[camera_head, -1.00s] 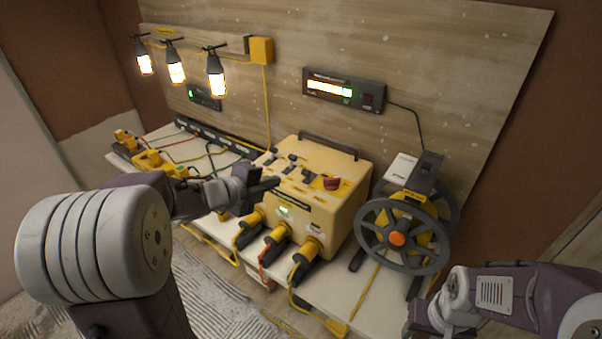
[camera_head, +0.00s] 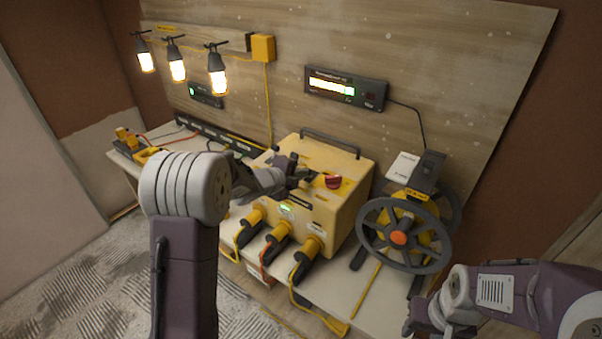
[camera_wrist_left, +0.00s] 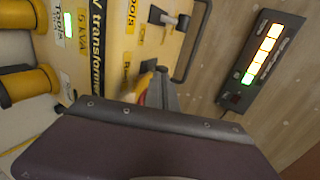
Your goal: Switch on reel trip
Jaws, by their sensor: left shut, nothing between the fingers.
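The yellow transformer box (camera_head: 345,215) stands on the bench with a red knob (camera_head: 333,181) and dark trip switches on its top. My left gripper (camera_head: 308,173) is shut and empty, over the box top just left of the red knob. Its arm and fingers hide most of the switches in the head view. In the left wrist view, a lever switch (camera_wrist_left: 166,18) shows beside a "Tools" label, and a dark switch base (camera_wrist_left: 150,66) lies close to the fingers (camera_wrist_left: 165,90). I cannot tell whether the fingers touch it. The cable reel (camera_head: 398,238) stands right of the box.
Several yellow plugs (camera_head: 280,233) stick out of the box front. A lit meter (camera_head: 345,88) and glowing lamps (camera_head: 217,73) are on the board behind. A carry handle (camera_head: 330,142) rises at the box's back. My right arm (camera_head: 500,295) is at lower right, its gripper unclear.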

